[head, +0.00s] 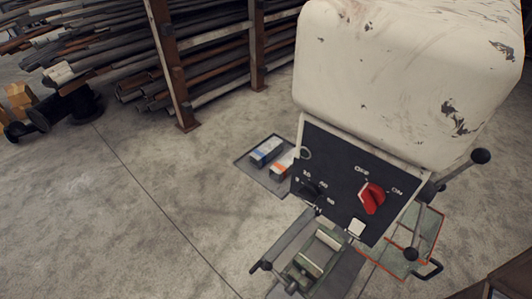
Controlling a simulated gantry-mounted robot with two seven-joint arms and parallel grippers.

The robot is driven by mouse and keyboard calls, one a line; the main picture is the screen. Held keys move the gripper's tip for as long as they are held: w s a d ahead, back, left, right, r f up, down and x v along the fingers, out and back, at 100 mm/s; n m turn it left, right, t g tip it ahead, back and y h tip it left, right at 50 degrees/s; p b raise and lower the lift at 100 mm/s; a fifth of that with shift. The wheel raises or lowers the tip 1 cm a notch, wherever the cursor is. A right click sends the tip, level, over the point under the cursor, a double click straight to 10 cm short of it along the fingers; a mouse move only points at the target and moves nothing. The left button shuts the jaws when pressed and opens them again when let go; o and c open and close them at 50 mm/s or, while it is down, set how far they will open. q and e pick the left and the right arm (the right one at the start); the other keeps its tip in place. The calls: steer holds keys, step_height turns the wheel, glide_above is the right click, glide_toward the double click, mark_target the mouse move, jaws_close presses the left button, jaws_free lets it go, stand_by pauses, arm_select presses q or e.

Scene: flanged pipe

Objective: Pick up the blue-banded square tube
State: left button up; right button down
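The blue-banded square tube (266,151) lies on a flat dark tray (250,170) on the floor, left of a machine in the head view. It is a short pale piece with a blue band. Beside it, on the right, lies a similar piece with an orange band (281,168), partly hidden behind the machine's panel. Neither of my grippers shows in this view.
A machine with a worn white hood (400,70), a black panel (337,195) with a red switch (372,198), and a vise (318,255) fills the right. Racked pipes (120,50) stand behind. A black flanged part (65,108) lies left.

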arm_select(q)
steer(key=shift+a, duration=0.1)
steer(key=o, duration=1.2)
